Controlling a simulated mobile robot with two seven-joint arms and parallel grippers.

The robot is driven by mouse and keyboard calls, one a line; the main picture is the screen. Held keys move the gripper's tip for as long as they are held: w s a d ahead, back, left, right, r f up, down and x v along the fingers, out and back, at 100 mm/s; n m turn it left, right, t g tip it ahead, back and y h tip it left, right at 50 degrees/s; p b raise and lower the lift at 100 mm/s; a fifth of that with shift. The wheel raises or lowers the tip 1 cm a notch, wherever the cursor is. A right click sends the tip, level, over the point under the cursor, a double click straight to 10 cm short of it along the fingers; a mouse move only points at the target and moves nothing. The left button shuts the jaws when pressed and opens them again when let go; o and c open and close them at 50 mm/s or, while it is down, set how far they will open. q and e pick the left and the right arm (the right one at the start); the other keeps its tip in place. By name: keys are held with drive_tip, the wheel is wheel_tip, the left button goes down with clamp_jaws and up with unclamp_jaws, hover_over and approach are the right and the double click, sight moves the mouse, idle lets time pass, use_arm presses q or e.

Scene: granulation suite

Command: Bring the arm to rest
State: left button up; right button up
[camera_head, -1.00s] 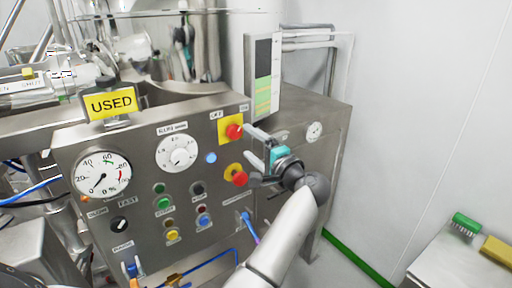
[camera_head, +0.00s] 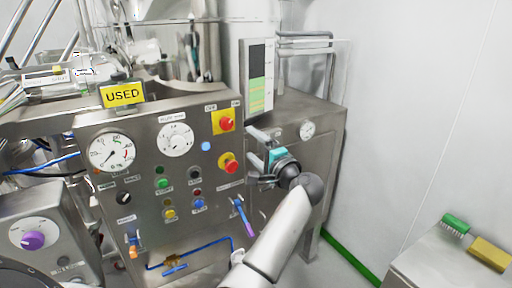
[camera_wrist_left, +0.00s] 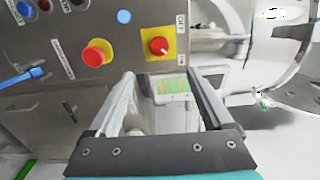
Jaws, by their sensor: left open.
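My left gripper (camera_head: 252,146) is open and empty. The red buttons appear beyond the fingertips there. I cannot tell the exact gap to the panel. My right gripper is not in view.
A yellow USED sign (camera_head: 122,95) stands on the panel top. A display (camera_head: 257,80) rises behind my gripper. A purple knob (camera_head: 33,240) is at lower left. A bench (camera_head: 425,262) with green and yellow brushes is at lower right. Floor shows between panel and bench.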

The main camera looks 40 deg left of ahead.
use_arm(q)
drive_tip(key=shift+a, duration=0.1)
idle(0.4)
